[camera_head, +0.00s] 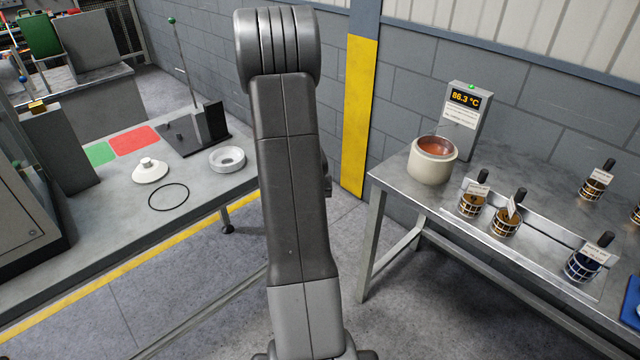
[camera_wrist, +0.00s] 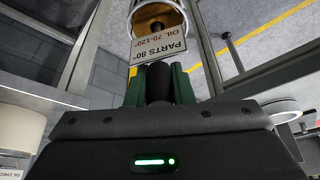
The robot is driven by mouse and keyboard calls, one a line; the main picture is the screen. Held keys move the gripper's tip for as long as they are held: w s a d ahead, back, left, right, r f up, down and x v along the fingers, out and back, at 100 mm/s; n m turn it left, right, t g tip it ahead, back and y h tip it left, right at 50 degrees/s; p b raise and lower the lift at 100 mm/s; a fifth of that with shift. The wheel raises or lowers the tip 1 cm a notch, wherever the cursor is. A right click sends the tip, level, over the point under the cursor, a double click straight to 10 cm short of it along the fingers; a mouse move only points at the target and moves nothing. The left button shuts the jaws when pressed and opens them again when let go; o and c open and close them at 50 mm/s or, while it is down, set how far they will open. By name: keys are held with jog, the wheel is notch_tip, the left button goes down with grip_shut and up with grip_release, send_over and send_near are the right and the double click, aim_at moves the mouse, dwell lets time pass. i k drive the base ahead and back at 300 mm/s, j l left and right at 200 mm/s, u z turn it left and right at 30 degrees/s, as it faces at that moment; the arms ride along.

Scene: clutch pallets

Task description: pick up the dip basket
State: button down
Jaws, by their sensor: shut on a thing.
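In the wrist view, my gripper (camera_wrist: 159,84) has its green-sided fingers closed on the black handle of a dip basket (camera_wrist: 157,12). A white tag (camera_wrist: 152,46) reading "PARTS 80°, OIL 70-120°" hangs by the handle. Floor and table legs show around the basket, which looks clear of any surface. In the head view my arm fills the middle, and the gripper and held basket are out of sight.
Several other tagged baskets, such as a brass one (camera_head: 506,222) and a blue one (camera_head: 582,264), stand on the right metal table (camera_head: 400,184). A cream pot (camera_head: 432,168) of reddish liquid stands by a display reading 86.3 °C (camera_head: 465,115). The left bench (camera_head: 115,210) holds white parts and a black ring.

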aim_at(581, 267)
jog(key=k+j+z, duration=0.1)
jog(key=z, duration=0.7)
